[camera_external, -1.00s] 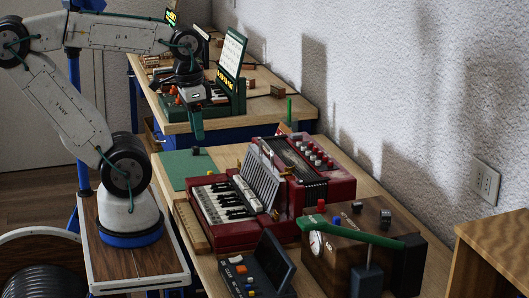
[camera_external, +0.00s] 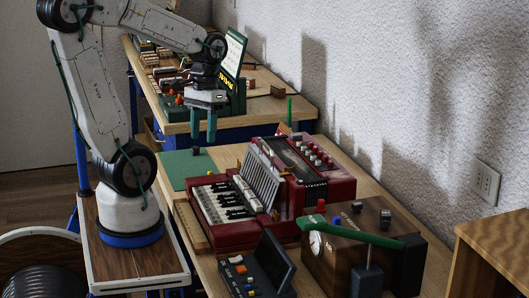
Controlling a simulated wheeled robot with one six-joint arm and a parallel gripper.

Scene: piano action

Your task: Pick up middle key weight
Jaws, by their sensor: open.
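My gripper (camera_external: 203,138) is open and empty, with its two green fingers pointing down. It hangs above the far end of the near bench, over the green mat (camera_external: 180,172). A small dark block (camera_external: 196,151) sits on the mat's far part, just below the fingertips in the picture; the gap between them is hard to judge. It may be a key weight, but I cannot tell whether it is the middle one. The red keyboard instrument (camera_external: 222,203) with white and black keys lies nearer the camera than the mat.
A red box with knobs (camera_external: 312,160) stands behind the keys. A wooden box with a gauge and green bar (camera_external: 340,265) and a dark device with a screen (camera_external: 255,272) are at the front. A second bench (camera_external: 260,110) with more instruments is at the back.

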